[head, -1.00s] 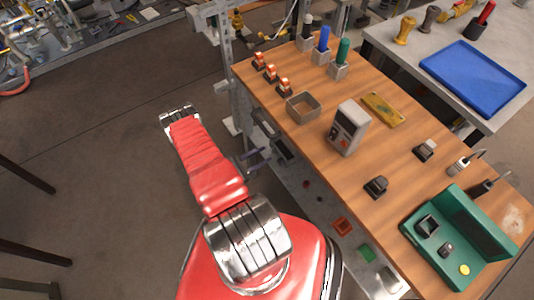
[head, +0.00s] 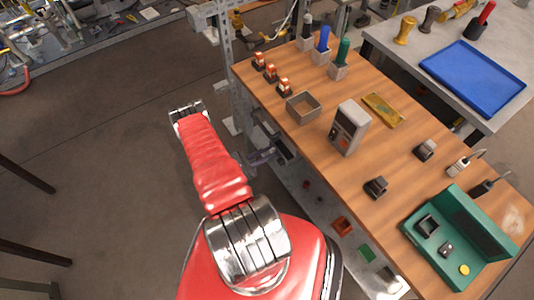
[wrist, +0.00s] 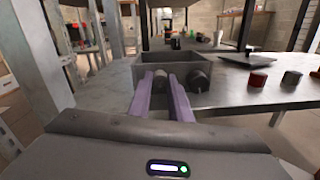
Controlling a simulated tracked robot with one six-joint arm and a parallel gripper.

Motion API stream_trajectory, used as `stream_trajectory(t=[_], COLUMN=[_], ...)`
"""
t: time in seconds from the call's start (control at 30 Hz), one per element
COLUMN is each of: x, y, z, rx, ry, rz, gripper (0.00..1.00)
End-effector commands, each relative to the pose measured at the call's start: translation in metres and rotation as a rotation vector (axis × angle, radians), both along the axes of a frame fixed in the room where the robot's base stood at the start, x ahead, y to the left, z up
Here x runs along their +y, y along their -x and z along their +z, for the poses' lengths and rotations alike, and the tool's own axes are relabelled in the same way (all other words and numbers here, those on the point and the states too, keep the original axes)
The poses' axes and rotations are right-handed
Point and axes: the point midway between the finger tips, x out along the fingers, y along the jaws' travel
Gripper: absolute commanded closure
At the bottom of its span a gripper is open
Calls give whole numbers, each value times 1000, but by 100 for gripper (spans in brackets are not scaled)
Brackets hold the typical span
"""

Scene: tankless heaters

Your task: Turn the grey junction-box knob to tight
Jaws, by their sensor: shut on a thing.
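In the wrist view, a grey open-topped box (wrist: 186,62) stands on the metal lower shelf, with its front face toward me. My gripper (wrist: 161,76) has two purple fingers pointing at this face. They are shut on a light grey knob (wrist: 160,80) at the left of the face, mostly hidden between them. A second, dark round knob (wrist: 200,78) sticks out just right of the fingers. In the head view, my gripper (head: 265,156) reaches in under the wooden bench top beside the box (head: 286,148). The knob is hidden there, and its turn angle cannot be told.
The wooden bench top (head: 365,160) overhangs the shelf. A metal upright (wrist: 42,55) stands left in the wrist view. Red (wrist: 259,78) and dark (wrist: 291,78) small parts lie on the shelf to the right. Open floor (head: 100,170) lies left of the bench.

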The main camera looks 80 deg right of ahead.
Motion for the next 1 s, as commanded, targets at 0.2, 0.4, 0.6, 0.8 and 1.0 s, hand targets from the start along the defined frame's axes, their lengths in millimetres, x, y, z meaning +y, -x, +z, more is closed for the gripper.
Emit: stream_trajectory(t=[0.2, 0.4, 0.6, 0.8, 1.0], x=[1, 1, 1, 1, 1], y=[0, 1, 1, 1, 1], z=[0, 0, -1, -1, -1], rx=[1, 28, 78, 81, 81], ry=[-1, -26, -69, -72, -72], rz=[-1, -1, -2, -2, -2], gripper=[100, 100, 100, 100, 73])
